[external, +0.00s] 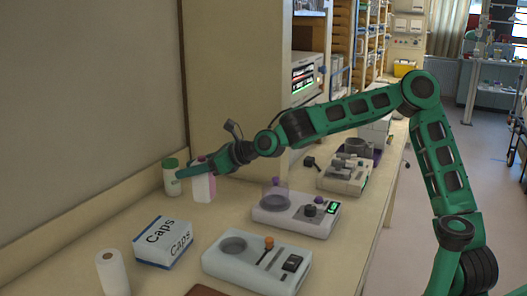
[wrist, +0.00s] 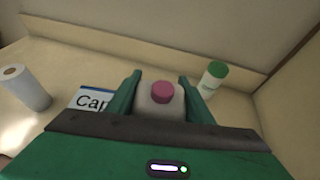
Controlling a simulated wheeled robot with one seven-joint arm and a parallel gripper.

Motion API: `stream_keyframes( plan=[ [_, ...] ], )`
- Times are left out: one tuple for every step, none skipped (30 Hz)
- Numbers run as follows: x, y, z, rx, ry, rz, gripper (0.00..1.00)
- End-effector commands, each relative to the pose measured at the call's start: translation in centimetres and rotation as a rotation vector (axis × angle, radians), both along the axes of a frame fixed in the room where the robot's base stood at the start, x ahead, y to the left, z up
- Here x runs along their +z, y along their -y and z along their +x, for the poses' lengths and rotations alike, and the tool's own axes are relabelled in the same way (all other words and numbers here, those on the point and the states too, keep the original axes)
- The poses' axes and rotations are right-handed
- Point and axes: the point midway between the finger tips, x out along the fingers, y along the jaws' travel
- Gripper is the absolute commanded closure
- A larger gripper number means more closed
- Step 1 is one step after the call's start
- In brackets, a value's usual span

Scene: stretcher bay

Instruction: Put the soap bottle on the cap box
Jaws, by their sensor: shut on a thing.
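The soap bottle (external: 203,187) is white and pinkish, upright at the back of the counter. In the wrist view its pink cap (wrist: 162,91) and pale body show between the fingers. My gripper (external: 190,171) is shut on the bottle; it also shows in the wrist view (wrist: 161,88) with one finger on each side. I cannot tell whether the bottle's base touches the counter. The cap box (external: 162,242), white and blue with "Caps" printed on it, lies on the counter in front and to the left of the bottle. In the wrist view the box (wrist: 90,99) is partly hidden by my gripper.
A white container with a green lid (external: 171,178) stands just left of the bottle; it is right of my gripper in the wrist view (wrist: 212,77). A white roll (external: 112,273) stands near the box. Bench devices (external: 257,262) (external: 297,213) line the counter's right side.

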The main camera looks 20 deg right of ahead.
Motion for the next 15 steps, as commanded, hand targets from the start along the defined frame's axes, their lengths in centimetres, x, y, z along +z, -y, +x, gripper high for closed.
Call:
stream_keyframes(
  plan=[
    [0.4,-0.7,-0.8,0.016,0.001,0.002,0.84],
    [0.6,-1.2,-1.2,0.028,-0.001,0.003,0.84],
    [0.8,-2.0,-2.0,0.047,-0.003,0.003,0.84],
    [1.0,-2.6,-2.6,0.065,-0.005,0.005,0.84],
    [1.2,-3.4,-3.4,0.086,-0.007,0.005,0.84],
    [1.6,-4.5,-4.5,0.118,-0.010,0.007,0.84],
    [1.8,-5.3,-5.5,0.146,-0.012,0.007,0.84],
    [2.2,-6.2,-6.5,0.173,-0.012,0.008,0.84],
    [2.6,-7.3,-7.9,0.212,-0.014,0.007,0.84],
    [3.0,-8.2,-9.1,0.243,-0.014,0.009,0.84],
    [3.3,-8.9,-10.1,0.272,-0.015,0.008,0.84],
    [3.8,-9.9,-11.6,0.311,-0.014,0.009,0.84],
    [4.1,-10.6,-12.7,0.339,-0.013,0.008,0.84],
    [4.5,-11.2,-13.8,0.366,-0.012,0.008,0.84],
    [5.0,-12.0,-15.1,0.401,-0.011,0.009,0.84]
  ],
)
